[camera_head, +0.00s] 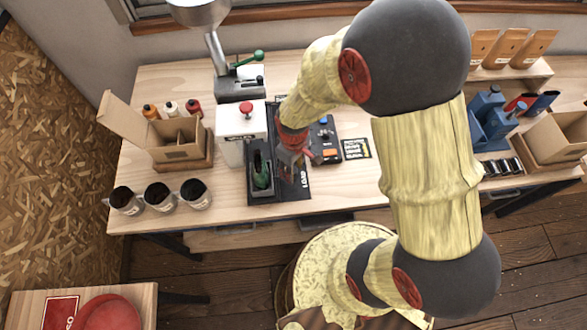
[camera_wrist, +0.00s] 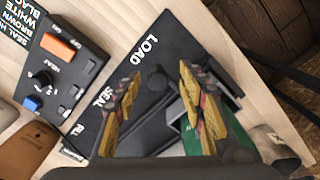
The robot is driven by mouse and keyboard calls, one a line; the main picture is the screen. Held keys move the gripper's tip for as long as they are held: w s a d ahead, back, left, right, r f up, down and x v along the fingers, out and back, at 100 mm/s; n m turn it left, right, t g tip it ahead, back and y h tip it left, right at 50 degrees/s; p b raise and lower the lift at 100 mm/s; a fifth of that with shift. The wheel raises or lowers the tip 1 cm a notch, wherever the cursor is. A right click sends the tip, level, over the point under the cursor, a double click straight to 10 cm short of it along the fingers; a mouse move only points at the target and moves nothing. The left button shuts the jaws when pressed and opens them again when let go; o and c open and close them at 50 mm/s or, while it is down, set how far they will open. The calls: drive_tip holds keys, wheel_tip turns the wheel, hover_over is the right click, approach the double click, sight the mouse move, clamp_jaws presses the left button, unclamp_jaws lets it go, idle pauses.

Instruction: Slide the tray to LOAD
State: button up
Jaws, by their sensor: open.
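The tray (camera_head: 262,195) is a dark, open-topped box at the left front of a black base plate, with a green item (camera_head: 262,176) inside. The word LOAD (camera_head: 303,180) is printed toward the plate's front and also shows in the wrist view (camera_wrist: 144,50); SEAL (camera_wrist: 103,97) lies further along. My gripper (camera_head: 290,160) is low over the plate, right of the green item. In the wrist view its fingers (camera_wrist: 158,78) are apart, with a dark round knob (camera_wrist: 156,77) between them. I cannot tell whether they touch it. The right finger partly hides the green item (camera_wrist: 195,135).
A white box with a red button (camera_head: 241,120) stands behind the tray. A control panel with an orange switch (camera_wrist: 60,46) is beside the plate. Several dark-filled cups (camera_head: 160,196) and a cardboard box (camera_head: 178,148) stand left. The table front is clear.

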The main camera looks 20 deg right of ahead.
wheel_tip(320, 180, up, 12)
idle(0.4)
drive_tip(key=shift+f, duration=0.15)
idle(0.3)
drive_tip(key=s+d+r+m+t+b, duration=0.2)
drive_tip(key=s+r+m+b, duration=0.1)
drive_tip(key=r, duration=0.4)
drive_tip(key=s+d+r+m+t+b, duration=0.3)
drive_tip(key=s+r+b, duration=0.1)
drive_tip(key=s+r, duration=0.3)
drive_tip(key=shift+s+m+t+b, duration=0.25)
drive_tip(key=shift+m+t+b, duration=0.05)
drive_tip(key=shift+m+b, duration=0.1)
idle(1.5)
